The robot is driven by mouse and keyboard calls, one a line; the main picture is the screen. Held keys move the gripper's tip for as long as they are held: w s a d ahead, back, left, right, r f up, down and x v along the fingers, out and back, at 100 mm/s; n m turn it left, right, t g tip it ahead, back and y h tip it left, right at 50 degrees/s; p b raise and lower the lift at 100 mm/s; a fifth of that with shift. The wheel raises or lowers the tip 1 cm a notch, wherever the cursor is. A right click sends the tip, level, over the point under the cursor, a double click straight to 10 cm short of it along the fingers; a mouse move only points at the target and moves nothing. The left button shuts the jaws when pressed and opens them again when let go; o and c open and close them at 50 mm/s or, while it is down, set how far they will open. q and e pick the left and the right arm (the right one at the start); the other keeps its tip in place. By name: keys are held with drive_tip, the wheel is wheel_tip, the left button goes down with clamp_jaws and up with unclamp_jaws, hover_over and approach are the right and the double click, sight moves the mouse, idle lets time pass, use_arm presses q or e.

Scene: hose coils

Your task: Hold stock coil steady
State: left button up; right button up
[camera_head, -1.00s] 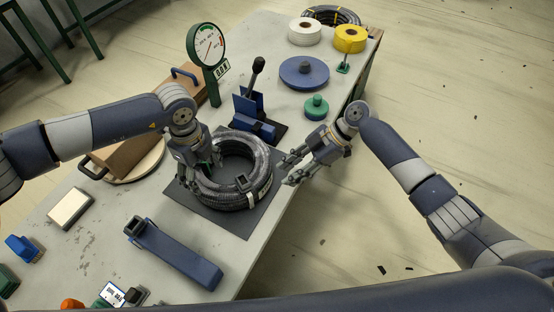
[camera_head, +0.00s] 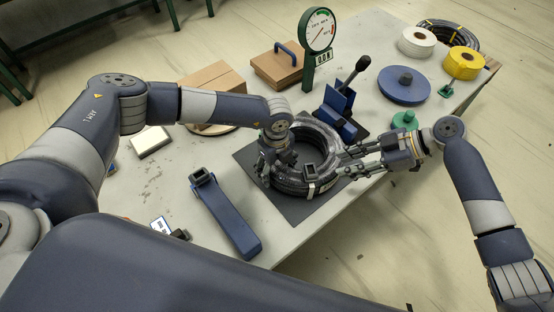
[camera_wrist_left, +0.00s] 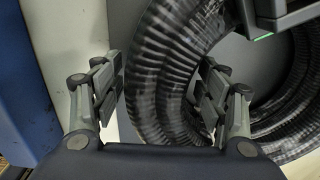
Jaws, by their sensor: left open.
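The stock coil (camera_head: 322,168), a ring of dark ribbed hose with light bands, lies flat on a dark square mat (camera_head: 250,158) on the workbench. My left gripper (camera_head: 272,178) is at the coil's left side, pointing down. In the left wrist view the left gripper (camera_wrist_left: 155,92) is open, with one finger on each side of the coil's wall (camera_wrist_left: 165,75); I cannot tell whether either finger touches. My right gripper (camera_head: 348,162) reaches the coil's right edge with its fingers apart. Contact there is too small to tell.
A blue clamp-like tool (camera_head: 225,215) lies in front of the mat. A blue lever press (camera_head: 340,105) and a green-rimmed dial gauge (camera_head: 318,32) stand behind. A blue disc (camera_head: 404,88), white roll (camera_head: 416,40) and yellow roll (camera_head: 464,64) sit at the back right.

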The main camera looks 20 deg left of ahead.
use_arm(q)
drive_tip(key=shift+f, duration=0.4)
drive_tip(key=shift+c, duration=0.4)
clamp_jaws()
idle(0.5)
